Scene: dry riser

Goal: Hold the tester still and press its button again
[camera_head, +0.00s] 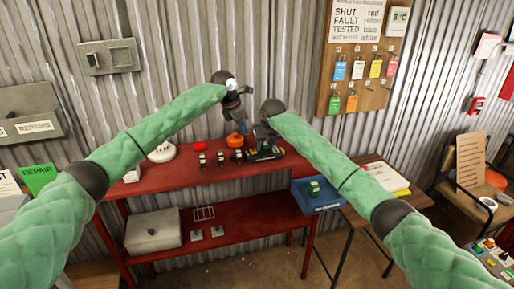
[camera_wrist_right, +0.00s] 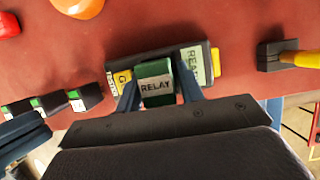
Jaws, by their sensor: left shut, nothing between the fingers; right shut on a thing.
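The tester (camera_wrist_right: 205,58) is a dark block with yellow ends and pale labels; it lies on the red bench and also shows in the head view (camera_head: 268,154). A green relay (camera_wrist_right: 155,85) labelled RELAY sits at the middle of the tester. My right gripper (camera_wrist_right: 158,88) is shut on the relay, one blue finger on each side. It comes down from above in the head view (camera_head: 262,136). My left gripper (camera_head: 241,128) is shut and empty, above the bench just left of the right gripper. I cannot make out the tester's button.
Several small relays (camera_head: 220,158) stand left of the tester. An orange object (camera_head: 235,140), a red object (camera_head: 200,146) and a white round device (camera_head: 162,153) lie farther left. A blue bin (camera_head: 317,204) with a green block stands at the right. A yellow-handled tool (camera_wrist_right: 285,55) lies right of the tester.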

